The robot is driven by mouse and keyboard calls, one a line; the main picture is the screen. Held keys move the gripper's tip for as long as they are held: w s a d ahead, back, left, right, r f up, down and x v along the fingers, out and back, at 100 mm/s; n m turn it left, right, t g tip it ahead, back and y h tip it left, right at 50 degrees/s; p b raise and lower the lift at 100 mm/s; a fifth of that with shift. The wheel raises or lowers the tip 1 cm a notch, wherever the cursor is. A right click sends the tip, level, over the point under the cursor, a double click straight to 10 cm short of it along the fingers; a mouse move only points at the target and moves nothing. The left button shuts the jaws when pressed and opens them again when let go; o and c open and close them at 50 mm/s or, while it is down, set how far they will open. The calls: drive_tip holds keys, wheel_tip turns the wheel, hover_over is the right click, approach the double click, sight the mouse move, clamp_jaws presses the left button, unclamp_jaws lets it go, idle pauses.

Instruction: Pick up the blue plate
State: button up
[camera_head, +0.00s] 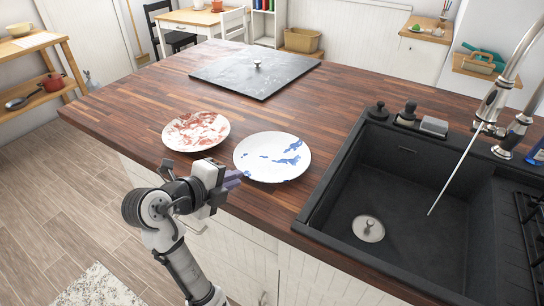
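The blue plate (272,157) is white with blue smears and lies flat near the front edge of the wooden counter, left of the sink. My gripper (236,179) is at the plate's left front rim in the picture, low by the counter edge. Its fingertips point right and appear close to the rim; I cannot tell whether they touch it. The fingers overlap in this view, so the gap between them is hidden.
A white plate with red smears (196,131) lies just left of the blue plate. A dark square board (240,75) with a knob is farther back. The black sink (400,215) and the tap (494,100) are right. The counter (330,100) between them is clear.

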sight(249, 175)
drive_tip(key=w+d, duration=0.1)
drive_tip(key=w+d+f+p, duration=0.1)
drive_tip(key=d, duration=0.1)
drive_tip(key=shift+d+f, duration=0.1)
drive_tip(key=shift+f, duration=0.1)
drive_tip(key=shift+w+d+f, duration=0.2)
drive_tip(key=shift+w+f, duration=0.05)
clamp_jaws()
drive_tip(key=shift+r, duration=0.1)
